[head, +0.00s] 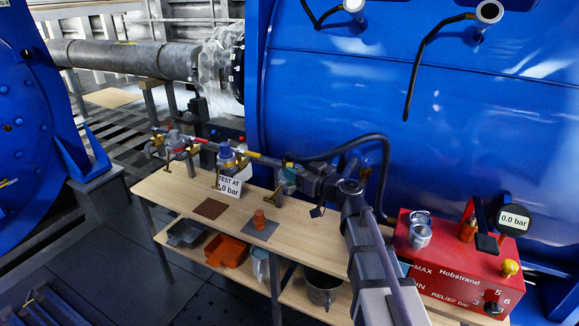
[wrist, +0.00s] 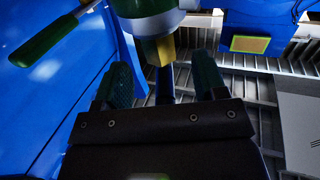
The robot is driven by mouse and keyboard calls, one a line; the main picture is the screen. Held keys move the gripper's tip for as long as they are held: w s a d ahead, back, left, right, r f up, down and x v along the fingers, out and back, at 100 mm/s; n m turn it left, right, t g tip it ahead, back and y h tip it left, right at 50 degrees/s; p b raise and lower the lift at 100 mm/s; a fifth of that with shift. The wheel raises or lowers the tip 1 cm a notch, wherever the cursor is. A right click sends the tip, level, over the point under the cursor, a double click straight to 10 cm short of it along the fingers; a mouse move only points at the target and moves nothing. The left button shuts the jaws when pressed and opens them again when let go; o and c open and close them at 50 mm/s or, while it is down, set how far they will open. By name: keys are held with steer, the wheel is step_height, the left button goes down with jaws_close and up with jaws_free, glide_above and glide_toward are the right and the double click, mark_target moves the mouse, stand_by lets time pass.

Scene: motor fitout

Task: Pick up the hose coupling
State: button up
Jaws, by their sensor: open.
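My gripper (head: 290,180) is over the right end of the pipework on the wooden bench, and its green-padded fingers also show in the wrist view (wrist: 163,80). The fingers are apart. A brass hex fitting (wrist: 165,48), under a pale and green round body (wrist: 145,8), shows just beyond and between the fingertips. I cannot tell whether this is the hose coupling or whether anything touches the fingers. A black hose (head: 385,165) arches behind my arm from near the gripper towards the red test pump (head: 440,265). No coupling shows clearly at its end.
Bins (head: 226,251) stand below. A big blue casing (head: 330,90) rises behind. A green lever (wrist: 45,38) is close to the gripper's left.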

steer(key=x, duration=0.2)
steer(key=shift+w+a, duration=0.2)
steer(key=shift+w, duration=0.05)
steer(key=c, duration=1)
step_height(320, 180, up, 10)
steer(key=p, duration=1)
steer(key=shift+r, duration=0.15)
steer(key=shift+d, duration=0.1)
